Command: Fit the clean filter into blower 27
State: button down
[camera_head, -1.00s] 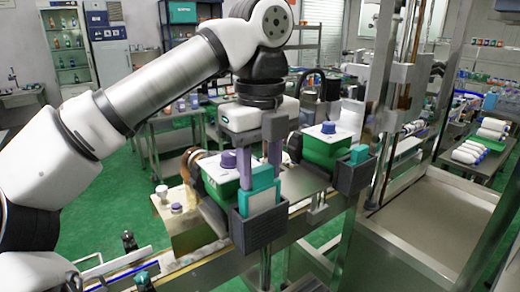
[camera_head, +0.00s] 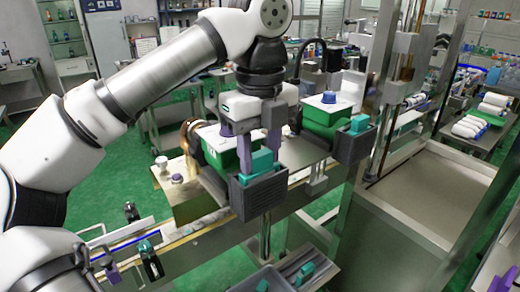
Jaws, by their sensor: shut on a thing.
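Two green blower boxes with white tops stand on the metal bench, one nearer on the left (camera_head: 222,150) and one farther right (camera_head: 318,120). I cannot read which is number 27. Each has a dark grey open-topped pocket at its front, the nearer one (camera_head: 258,193) and the farther one (camera_head: 355,143). My gripper (camera_head: 258,155), with purple fingers, is at the nearer pocket's mouth, shut on a teal filter (camera_head: 262,163). The filter's top stands above the pocket rim; its lower part is hidden inside. Another teal piece (camera_head: 359,124) stands in the farther pocket.
A grey tray (camera_head: 240,283) at the bottom edge holds teal pieces (camera_head: 305,272). A metal upright frame (camera_head: 380,90) stands right of the farther blower. Dark bottles (camera_head: 150,262) stand along the rail at lower left. White rolls (camera_head: 470,125) lie at right.

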jog(key=shift+f+b, duration=0.35)
jog(key=shift+f, duration=0.15)
jog(key=c, duration=0.8)
grip_release()
jog(key=shift+o, duration=0.2)
jog(key=shift+r, duration=0.1)
